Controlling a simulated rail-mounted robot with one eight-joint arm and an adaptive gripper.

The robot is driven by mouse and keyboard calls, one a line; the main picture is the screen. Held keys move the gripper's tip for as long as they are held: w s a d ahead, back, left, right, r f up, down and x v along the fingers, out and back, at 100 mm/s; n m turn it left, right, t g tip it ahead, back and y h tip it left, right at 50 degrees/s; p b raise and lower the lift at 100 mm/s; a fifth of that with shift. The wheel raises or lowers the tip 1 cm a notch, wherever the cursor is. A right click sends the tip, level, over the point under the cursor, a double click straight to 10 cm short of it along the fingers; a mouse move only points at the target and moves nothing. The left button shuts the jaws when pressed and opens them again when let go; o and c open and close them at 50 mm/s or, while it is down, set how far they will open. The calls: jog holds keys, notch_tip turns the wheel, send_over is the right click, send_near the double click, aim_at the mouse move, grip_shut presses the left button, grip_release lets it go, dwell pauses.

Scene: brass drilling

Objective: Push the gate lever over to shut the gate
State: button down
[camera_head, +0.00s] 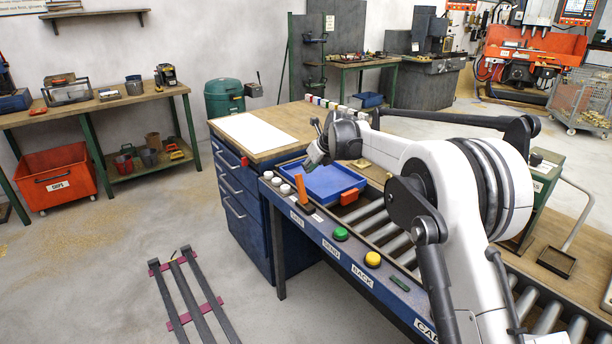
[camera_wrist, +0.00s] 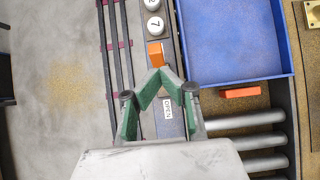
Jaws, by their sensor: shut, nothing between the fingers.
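The orange gate lever (camera_head: 301,190) stands up from the blue front rail of the roller conveyor, beside the blue tray. In the wrist view the orange lever (camera_wrist: 155,53) shows just beyond my fingertips. My gripper (camera_head: 315,160) is above and slightly right of the lever in the head view. In the wrist view my gripper (camera_wrist: 158,74) has its green-padded fingers brought together at the tips, with nothing between them. I cannot tell whether the tips touch the lever. An OPEN label (camera_wrist: 167,108) shows on the rail between the fingers.
The blue tray (camera_wrist: 284,35) is close on the right, with an orange block (camera_wrist: 239,92) at its near edge. White numbered knobs (camera_wrist: 154,27) sit on the rail beyond the lever. Green (camera_head: 341,233) and yellow (camera_head: 373,259) buttons are farther along the rail.

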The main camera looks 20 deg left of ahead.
notch_tip(320, 180, up, 7)
jog(key=a, duration=0.1)
jog(key=shift+w+r, duration=0.15)
jog(key=shift+w, duration=0.3)
jog(key=s+d+r+n+t+h, duration=0.1)
jog(key=s+d+r+n, duration=0.25)
jog(key=d+r, duration=0.4)
jog(key=s+d+r+n, duration=0.3)
jog(key=s+d+r, duration=0.1)
jog(key=d, duration=0.7)
jog(key=s+d+r+n+t+h, duration=0.1)
jog(key=s+d+r+n+h, duration=0.15)
jog(key=s+d+n, duration=0.75)
jog(key=s+d+f+n, duration=0.1)
jog(key=s+d+f, duration=0.2)
jog(key=s+d, duration=1.35)
jog(key=s+d+f+n, duration=0.2)
jog(key=s+f, duration=0.1)
jog(key=s, duration=0.2)
jog(key=s+d+f+n+h, duration=0.1)
jog(key=s+d+f+n, duration=0.1)
jog(key=s, duration=0.4)
jog(key=s+d+f+n+t+h, duration=0.1)
jog(key=s+d+f+n, duration=0.2)
jog(key=s+f, duration=0.2)
jog(key=shift+s+d+f, duration=0.25)
jog(key=shift+f, duration=0.1)
